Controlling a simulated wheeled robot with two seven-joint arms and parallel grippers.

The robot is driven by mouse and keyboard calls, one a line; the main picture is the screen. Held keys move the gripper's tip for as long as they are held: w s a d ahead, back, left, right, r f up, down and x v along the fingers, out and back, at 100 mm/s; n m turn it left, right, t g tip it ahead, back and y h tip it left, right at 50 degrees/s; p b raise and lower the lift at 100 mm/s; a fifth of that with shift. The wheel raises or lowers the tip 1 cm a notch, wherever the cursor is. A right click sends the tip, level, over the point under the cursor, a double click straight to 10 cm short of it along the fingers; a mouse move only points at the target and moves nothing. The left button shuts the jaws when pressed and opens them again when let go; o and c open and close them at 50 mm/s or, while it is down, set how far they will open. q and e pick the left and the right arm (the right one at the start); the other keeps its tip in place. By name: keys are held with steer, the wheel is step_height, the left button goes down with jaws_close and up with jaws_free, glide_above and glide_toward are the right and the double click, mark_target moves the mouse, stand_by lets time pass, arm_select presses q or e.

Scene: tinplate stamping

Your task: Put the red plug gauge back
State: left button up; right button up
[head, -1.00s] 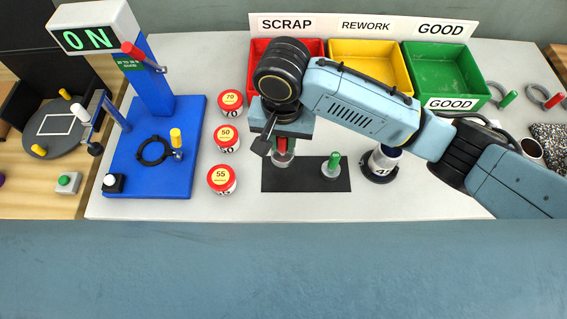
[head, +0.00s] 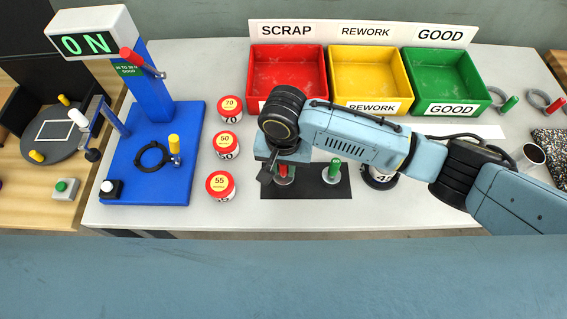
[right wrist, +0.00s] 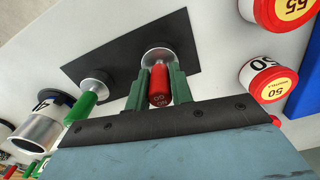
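The red plug gauge (right wrist: 160,86) is upright, its red handle between the two green fingers of my right gripper (right wrist: 159,92). The fingers appear closed on the handle from both sides. Its round metal end is over the black mat (right wrist: 118,55), at or very near the surface; I cannot tell whether it touches. In the head view my right gripper (head: 283,172) partly hides the gauge (head: 284,181). The green plug gauge (head: 333,172) stands on the same mat; it also shows in the right wrist view (right wrist: 85,102). My left gripper is not in view.
Red-lidded masters (head: 220,185) stand in a column left of the mat. A dark-based cylinder (head: 380,178) stands to its right, partly behind my arm. Scrap (head: 320,70), rework (head: 400,70) and good (head: 480,80) bins stand behind. A blue gauge stand (head: 150,185) is at left.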

steer(key=o, duration=0.3)
steer(key=shift+o, duration=0.2)
step_height(320, 180, up, 12)
steer(key=shift+r+p, duration=0.15)
steer(key=shift+p, duration=0.45)
